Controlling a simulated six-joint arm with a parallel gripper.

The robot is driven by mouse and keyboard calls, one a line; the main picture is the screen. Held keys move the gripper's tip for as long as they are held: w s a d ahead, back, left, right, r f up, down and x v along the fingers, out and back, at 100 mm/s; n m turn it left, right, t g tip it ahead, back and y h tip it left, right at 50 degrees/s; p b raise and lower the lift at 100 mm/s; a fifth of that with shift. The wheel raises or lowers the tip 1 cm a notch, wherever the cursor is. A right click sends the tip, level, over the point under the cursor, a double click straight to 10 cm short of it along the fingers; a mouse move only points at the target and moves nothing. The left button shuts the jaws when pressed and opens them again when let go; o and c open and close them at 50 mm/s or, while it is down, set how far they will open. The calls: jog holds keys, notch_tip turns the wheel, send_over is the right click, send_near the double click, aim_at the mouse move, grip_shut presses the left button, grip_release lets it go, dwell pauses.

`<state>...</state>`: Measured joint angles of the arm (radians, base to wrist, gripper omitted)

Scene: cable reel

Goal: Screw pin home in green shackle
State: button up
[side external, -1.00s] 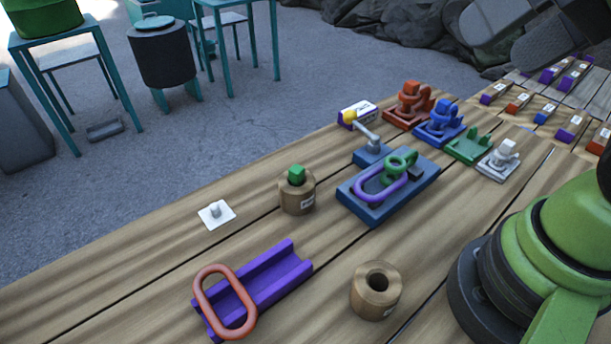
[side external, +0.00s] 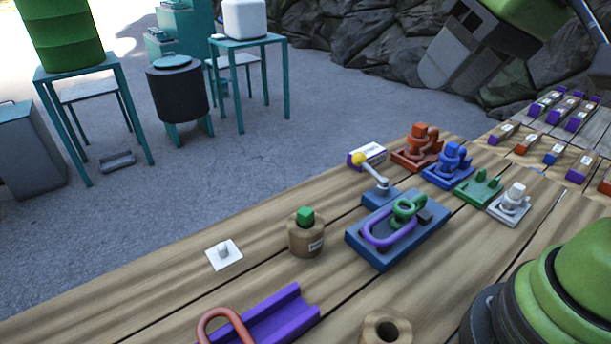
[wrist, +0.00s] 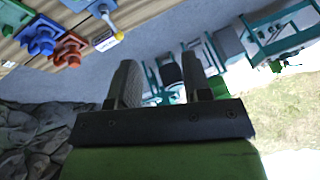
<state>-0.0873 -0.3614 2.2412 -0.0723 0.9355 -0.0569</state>
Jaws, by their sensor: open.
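The green shackle (side external: 409,206) stands on a blue-grey block (side external: 372,254) in the middle of the bench, with a purple oblong link (side external: 371,241) lying against it. Whether the link passes through the shackle is too small to tell. A green square head (side external: 305,215), perhaps the pin's, sticks up from a labelled wooden cylinder (side external: 306,239) to the left; what is below it is hidden. My gripper (wrist: 158,72) is open and empty in the wrist view, its two fingers apart. In the side view it is high at the upper right, well away from the shackle.
A yellow-knobbed lever (side external: 375,172) stands just behind the block. Red (side external: 418,148), blue (side external: 450,164), green (side external: 478,189) and white (side external: 510,203) fixtures line the right back. A purple channel (side external: 275,317), red link (side external: 212,318) and hollow wooden cylinder (side external: 387,328) are in front.

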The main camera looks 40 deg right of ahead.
jog(key=w+a+f+n+g, duration=0.35)
jog(key=w+f, duration=0.35)
jog(key=w, duration=0.3)
jog(key=n+g+h, duration=0.2)
send_over(306, 211)
notch_tip(306, 211, down, 9)
jog(key=shift+f, duration=2.25)
jog(key=shift+f, duration=2.3)
grip_shut()
jog(key=shift+r, duration=3.1)
